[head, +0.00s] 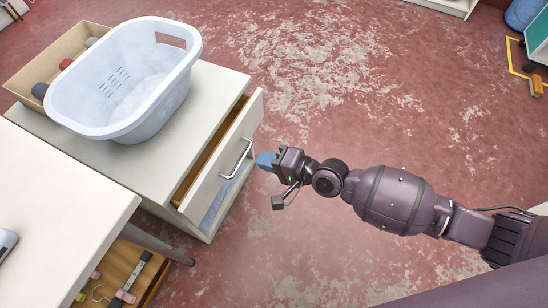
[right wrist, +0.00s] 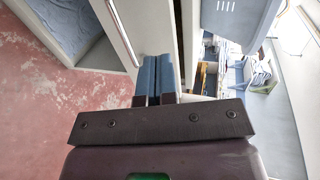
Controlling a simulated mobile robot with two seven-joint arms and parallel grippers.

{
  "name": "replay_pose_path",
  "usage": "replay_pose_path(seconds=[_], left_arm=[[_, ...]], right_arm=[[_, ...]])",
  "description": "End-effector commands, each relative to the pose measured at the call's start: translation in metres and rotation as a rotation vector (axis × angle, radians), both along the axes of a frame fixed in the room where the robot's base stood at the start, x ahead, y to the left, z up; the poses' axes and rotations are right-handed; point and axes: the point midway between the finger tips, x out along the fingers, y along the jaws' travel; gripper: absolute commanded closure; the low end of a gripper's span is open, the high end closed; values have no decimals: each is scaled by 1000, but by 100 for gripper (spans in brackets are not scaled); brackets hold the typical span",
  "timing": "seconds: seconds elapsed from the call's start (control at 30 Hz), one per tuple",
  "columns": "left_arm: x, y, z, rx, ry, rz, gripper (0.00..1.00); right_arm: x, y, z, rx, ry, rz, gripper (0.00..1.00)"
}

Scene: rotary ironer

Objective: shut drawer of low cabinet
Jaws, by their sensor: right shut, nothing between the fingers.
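The low cabinet (head: 215,88) is white, with its top drawer (head: 225,157) partly pulled out. The drawer has a white front and a curved metal handle (head: 240,160), and a strip of its wooden inside shows behind the front. My right gripper (head: 266,161) is shut and empty, its blue fingertips close to the drawer front, right of the handle. In the right wrist view the shut fingers (right wrist: 157,80) point at the pale drawer front, with the handle (right wrist: 122,30) to their left. I cannot tell whether they touch it. My left gripper is not in view.
A pale blue laundry basket (head: 125,80) and a cardboard box (head: 75,50) with dark items stand on the cabinet. A white table (head: 60,190) is at lower left, above another open wooden drawer (head: 125,265) with small things.

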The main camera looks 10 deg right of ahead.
Motion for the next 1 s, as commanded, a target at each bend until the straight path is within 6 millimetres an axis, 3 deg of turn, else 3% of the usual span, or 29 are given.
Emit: replay_pose_path(seconds=[0.3,0.5,1.0], left_arm=[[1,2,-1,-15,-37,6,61],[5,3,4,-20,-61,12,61],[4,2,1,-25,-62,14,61]], right_arm=[[31,45,-20,2,6,0,100],[47,66,-19,1,3,0,100],[56,77,-18,0,1,0,100]])
